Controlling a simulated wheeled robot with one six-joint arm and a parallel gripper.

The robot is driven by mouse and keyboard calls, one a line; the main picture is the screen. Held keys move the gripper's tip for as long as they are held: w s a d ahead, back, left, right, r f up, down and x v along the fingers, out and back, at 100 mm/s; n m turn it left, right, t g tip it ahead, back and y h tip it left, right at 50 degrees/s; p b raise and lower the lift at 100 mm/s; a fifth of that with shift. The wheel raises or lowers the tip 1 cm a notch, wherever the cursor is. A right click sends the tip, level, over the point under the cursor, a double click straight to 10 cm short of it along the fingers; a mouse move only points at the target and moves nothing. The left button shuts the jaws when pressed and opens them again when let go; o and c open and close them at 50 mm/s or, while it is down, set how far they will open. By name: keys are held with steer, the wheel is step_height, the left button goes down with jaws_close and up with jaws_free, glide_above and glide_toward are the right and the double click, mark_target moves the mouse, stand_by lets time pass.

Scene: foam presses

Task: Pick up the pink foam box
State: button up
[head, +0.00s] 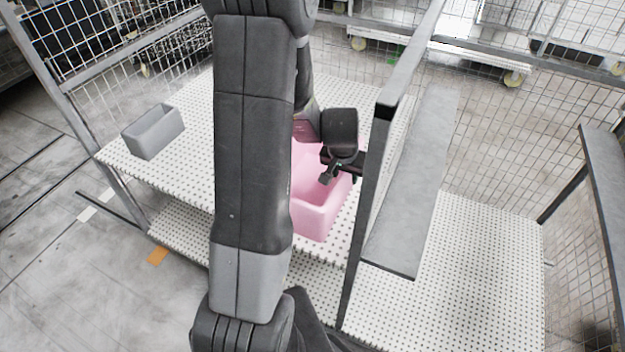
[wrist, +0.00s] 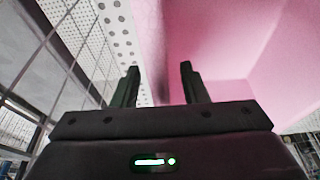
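The pink foam box (head: 315,212) is an open-topped box on the white perforated shelf, partly hidden behind my arm in the head view. My gripper (head: 328,180) is at the box's right side, by its upper rim. In the wrist view my gripper (wrist: 158,84) shows two dark fingers spread apart with a gap between them. The pink box (wrist: 215,45) fills the upper right there, and one of its walls lies in line with the gap. I cannot tell whether the fingers touch the wall.
A grey open box (head: 153,132) stands at the left end of the white perforated shelf (head: 190,185). A grey upright post (head: 368,200) and a grey panel (head: 412,190) stand close to the right of my gripper. Wire mesh surrounds the area.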

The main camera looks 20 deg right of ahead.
steer(key=shift+f, duration=0.25)
steer(key=shift+c, duration=0.4)
jaws_close()
steer(key=shift+r, duration=0.1)
